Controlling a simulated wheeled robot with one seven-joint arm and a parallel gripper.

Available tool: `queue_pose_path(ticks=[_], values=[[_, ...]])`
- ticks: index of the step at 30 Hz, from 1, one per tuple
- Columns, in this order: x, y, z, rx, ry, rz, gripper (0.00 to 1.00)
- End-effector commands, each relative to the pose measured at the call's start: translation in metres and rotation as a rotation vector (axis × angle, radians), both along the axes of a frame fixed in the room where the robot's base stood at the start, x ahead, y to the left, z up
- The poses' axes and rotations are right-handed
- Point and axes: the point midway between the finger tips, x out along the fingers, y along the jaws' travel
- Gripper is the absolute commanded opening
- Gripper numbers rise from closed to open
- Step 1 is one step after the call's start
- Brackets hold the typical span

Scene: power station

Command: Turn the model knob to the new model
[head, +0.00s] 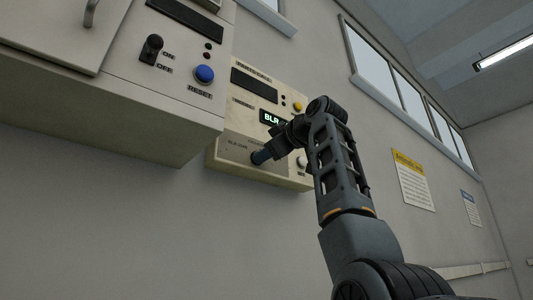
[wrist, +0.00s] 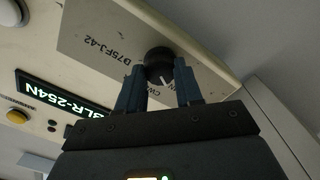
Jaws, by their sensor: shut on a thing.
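The model knob (wrist: 158,60) is a round black dial with a white pointer line, on a grey plate (wrist: 90,25) of the cream panel. My gripper (wrist: 159,82) is shut on the knob, one blue-grey finger on each side. The label "D75FJ-42" shows beside the knob in the wrist view; another label is partly hidden behind the knob and finger. A display (wrist: 62,95) reads "BLR-254N".
A yellow button (head: 297,106) and a white button (head: 301,162) are on the same cream panel (head: 222,152). To its left, a larger cabinet (head: 110,120) has a black switch (head: 151,48) and a blue button (head: 204,74). A yellow notice (head: 412,178) hangs on the wall at right.

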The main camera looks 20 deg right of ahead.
Motion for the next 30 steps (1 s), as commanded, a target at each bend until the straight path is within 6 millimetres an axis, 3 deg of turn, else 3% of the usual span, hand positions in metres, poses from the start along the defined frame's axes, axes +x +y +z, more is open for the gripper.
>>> queue_pose_path(ticks=[11, 30], values=[[0.0011, 0.0011, 0.0014, 0.154, 0.055, 0.002, 0.05], [0.001, 0.0014, 0.0021, 0.722, 0.24, 0.001, 0.05]])
